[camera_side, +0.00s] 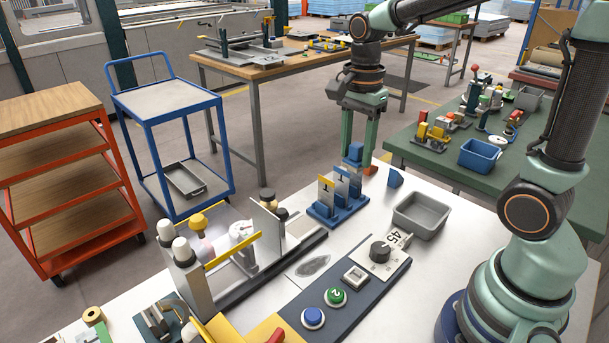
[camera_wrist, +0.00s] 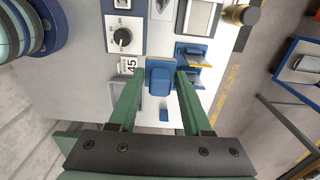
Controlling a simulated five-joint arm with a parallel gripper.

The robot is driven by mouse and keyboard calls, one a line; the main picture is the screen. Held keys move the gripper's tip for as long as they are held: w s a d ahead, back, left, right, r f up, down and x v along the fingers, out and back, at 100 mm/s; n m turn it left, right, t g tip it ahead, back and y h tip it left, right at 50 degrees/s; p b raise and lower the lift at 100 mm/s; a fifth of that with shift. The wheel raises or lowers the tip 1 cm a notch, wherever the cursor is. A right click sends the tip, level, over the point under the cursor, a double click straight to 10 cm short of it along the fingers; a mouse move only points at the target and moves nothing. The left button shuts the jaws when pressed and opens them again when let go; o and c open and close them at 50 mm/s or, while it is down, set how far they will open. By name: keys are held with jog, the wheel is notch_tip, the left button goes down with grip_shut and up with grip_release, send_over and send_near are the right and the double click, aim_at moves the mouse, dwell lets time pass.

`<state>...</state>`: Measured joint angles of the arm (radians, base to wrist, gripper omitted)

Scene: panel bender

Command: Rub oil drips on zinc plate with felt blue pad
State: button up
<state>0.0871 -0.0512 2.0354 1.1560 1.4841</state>
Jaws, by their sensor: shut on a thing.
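My gripper (camera_side: 360,160) is shut on the blue pad (camera_side: 355,152), above the far edge of the white bench. In the wrist view, the blue pad (camera_wrist: 160,75) sits between the two green fingers of my gripper (camera_wrist: 160,82). The zinc plate (camera_side: 296,274) lies flat on the bench, left of the dark control panel. A dark grey oval smear, the oil drips (camera_side: 313,267), shows on it. The smear also shows at the top of the wrist view (camera_wrist: 162,7). My gripper is well apart from the plate.
A blue rack (camera_side: 337,210) with upright plates stands between my gripper and the plate. A grey bin (camera_side: 421,214), a blue wedge (camera_side: 396,179) and a panel (camera_side: 345,290) with a dial and buttons are nearby. The bender (camera_side: 230,260) stands left of the plate.

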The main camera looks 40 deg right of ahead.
jog(key=shift+a+f, duration=1)
jog(key=shift+f, duration=2.05)
jog(key=shift+a+f, duration=0.95)
jog(key=shift+f, duration=2.1)
jog(key=shift+a+f, duration=1)
jog(key=shift+f, duration=2.05)
jog(key=shift+a+f, duration=0.4)
jog(key=shift+f, duration=0.25)
jog(key=shift+a, duration=4.55)
jog(key=shift+d+r, duration=0.1)
jog(key=shift+d, duration=4.95)
jog(key=shift+w+a+r, duration=0.1)
jog(key=shift+r, duration=0.6)
notch_tip(320, 180, up, 6)
jog(key=shift+r, duration=0.2)
